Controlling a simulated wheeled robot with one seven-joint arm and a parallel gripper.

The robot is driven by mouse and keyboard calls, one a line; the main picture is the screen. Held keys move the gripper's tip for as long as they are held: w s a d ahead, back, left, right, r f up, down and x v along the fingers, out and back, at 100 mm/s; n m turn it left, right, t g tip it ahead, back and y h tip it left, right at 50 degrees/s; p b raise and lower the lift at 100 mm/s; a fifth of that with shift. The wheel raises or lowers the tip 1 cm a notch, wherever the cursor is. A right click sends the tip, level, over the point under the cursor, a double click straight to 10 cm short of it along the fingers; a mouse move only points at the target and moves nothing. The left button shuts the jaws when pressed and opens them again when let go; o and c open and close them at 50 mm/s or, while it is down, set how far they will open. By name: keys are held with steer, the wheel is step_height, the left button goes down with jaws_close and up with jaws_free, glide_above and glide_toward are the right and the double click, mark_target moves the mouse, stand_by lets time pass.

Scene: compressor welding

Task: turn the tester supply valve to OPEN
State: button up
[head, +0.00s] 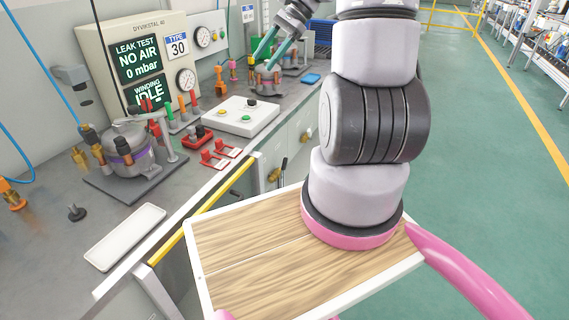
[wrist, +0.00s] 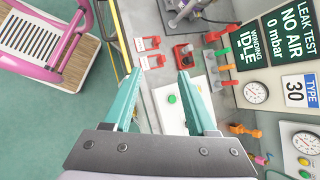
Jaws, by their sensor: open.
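The leak tester (head: 135,62) stands at the back of the bench; its screen reads NO AIR, 0 mbar. An orange-handled brass fitting (head: 220,80) stands by the tester's right side and looks like the supply valve. It also shows in the wrist view (wrist: 245,130), to the right of my fingers; no OPEN or SHUT label is readable. My gripper (head: 267,62) has teal fingers and is above the bench, to the right of this fitting and apart from it. In the wrist view my gripper (wrist: 160,75) is open, with nothing between its fingers.
A white button box (head: 240,116) and red clamps (head: 221,152) sit on the bench. A round metal compressor (head: 130,150) stands on a dark plate at left. A white tray (head: 125,237) lies near the front edge. Colored-handled fittings (wrist: 222,60) line the tester's front.

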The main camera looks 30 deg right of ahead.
steer(key=w+d+f+m+y, duration=0.3)
steer(key=w+d+f+m, duration=0.15)
steer(key=f, duration=0.65)
steer(key=m+t, duration=1.3)
steer(key=m, duration=0.4)
glide_toward(285, 163)
steer(key=x, duration=1)
steer(key=shift+w+d+f, duration=0.2)
steer(key=shift+w+f, duration=0.15)
steer(key=shift+w, duration=0.15)
jaws_close()
